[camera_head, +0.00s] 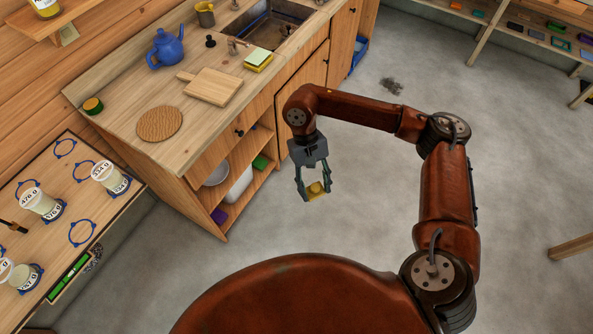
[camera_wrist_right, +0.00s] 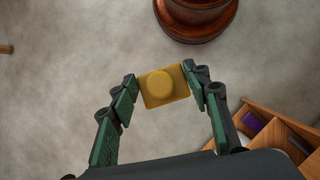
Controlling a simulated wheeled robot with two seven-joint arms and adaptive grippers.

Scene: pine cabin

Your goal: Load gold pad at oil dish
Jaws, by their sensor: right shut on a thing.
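My right gripper (camera_head: 315,194) is shut on the gold pad (camera_head: 317,188), holding it in the air over the floor, to the right of the wooden counter. In the right wrist view the gold pad (camera_wrist_right: 163,87) is a yellow square with a raised round middle, pinched at its sides between the fingertips of my right gripper (camera_wrist_right: 162,80). I cannot make out which thing is the oil dish. My left gripper is not in view.
The counter (camera_head: 150,170) carries a round woven mat (camera_head: 160,124), a cutting board (camera_head: 212,86), a blue teapot (camera_head: 167,47), a sponge (camera_head: 258,60) and a small green-and-yellow round item (camera_head: 93,105). A lower table (camera_head: 60,195) holds labelled jars (camera_head: 111,178). Floor is open beside my arm.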

